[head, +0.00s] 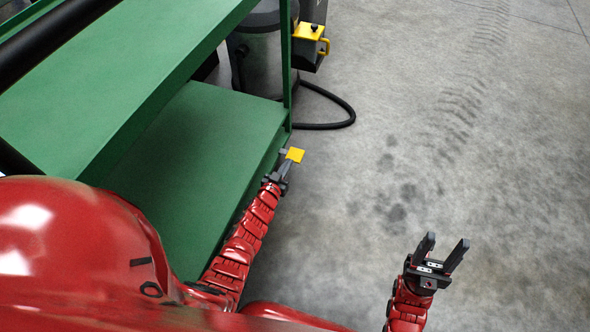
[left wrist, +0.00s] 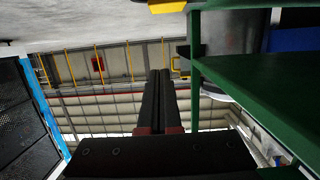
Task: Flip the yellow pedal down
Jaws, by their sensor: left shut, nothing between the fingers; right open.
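The yellow pedal (head: 296,154) is a small flat plate at the right edge of the green shelf unit, low near the floor. A yellow piece, likely the pedal (left wrist: 166,6), shows at the top edge of the left wrist view, mostly cut off. My left gripper (head: 283,163) is shut and empty, right beside the pedal in the head view; I cannot tell whether it touches. In the left wrist view the shut fingers (left wrist: 159,76) show a gap below the yellow piece. My right gripper (head: 445,243) is open and empty over the bare floor.
The green shelf unit (head: 185,150) stands close along my left arm, with an upright post (head: 287,60). Beyond it are a black hose (head: 345,108) on the floor and a dark box with a yellow lid (head: 309,31). The concrete floor at right is clear.

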